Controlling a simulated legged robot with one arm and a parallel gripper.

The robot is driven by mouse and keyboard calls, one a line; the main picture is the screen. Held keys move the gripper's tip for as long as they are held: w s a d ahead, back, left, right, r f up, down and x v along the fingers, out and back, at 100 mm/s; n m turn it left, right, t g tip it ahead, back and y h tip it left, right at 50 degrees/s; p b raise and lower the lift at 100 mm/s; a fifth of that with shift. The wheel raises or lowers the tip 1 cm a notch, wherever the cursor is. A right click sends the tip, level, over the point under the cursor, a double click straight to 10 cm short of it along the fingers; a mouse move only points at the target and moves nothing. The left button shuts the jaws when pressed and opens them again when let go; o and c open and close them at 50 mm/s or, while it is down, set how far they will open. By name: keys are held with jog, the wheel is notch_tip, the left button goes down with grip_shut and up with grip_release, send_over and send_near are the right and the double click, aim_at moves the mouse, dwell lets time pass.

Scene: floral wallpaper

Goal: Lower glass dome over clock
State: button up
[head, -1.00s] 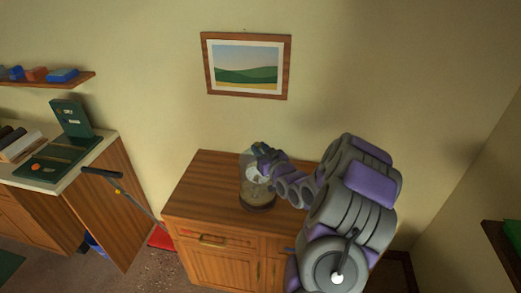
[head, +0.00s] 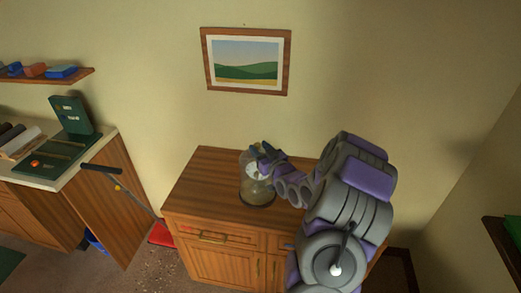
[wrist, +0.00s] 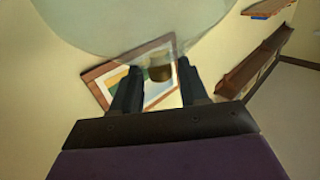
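The glass dome (head: 246,183) stands upright over the clock on the wooden cabinet. The clock's pale face (head: 252,170) shows through the glass. The dome's lower edge looks level with the dark round base, but exact contact is too small to tell. My gripper (head: 259,149) is at the dome's top, its fingers spread apart. In the wrist view, the clear dome (wrist: 130,25) fills the upper part, and a brown knob (wrist: 160,73) lies between the two dark fingers with a gap on each side.
The cabinet top (head: 212,180) is clear left of the dome. A framed picture (head: 246,91) hangs on the wall behind. At the left are a counter with a green case (head: 70,117), a shelf with small boxes (head: 62,72) and a leaning long-handled tool (head: 125,185).

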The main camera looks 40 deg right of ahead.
jog(key=shift+o, duration=1.1)
jog(key=shift+s, duration=0.1)
jog(key=s+a+p, duration=0.3)
jog(key=s+p, duration=0.8)
jog(key=s, duration=0.6)
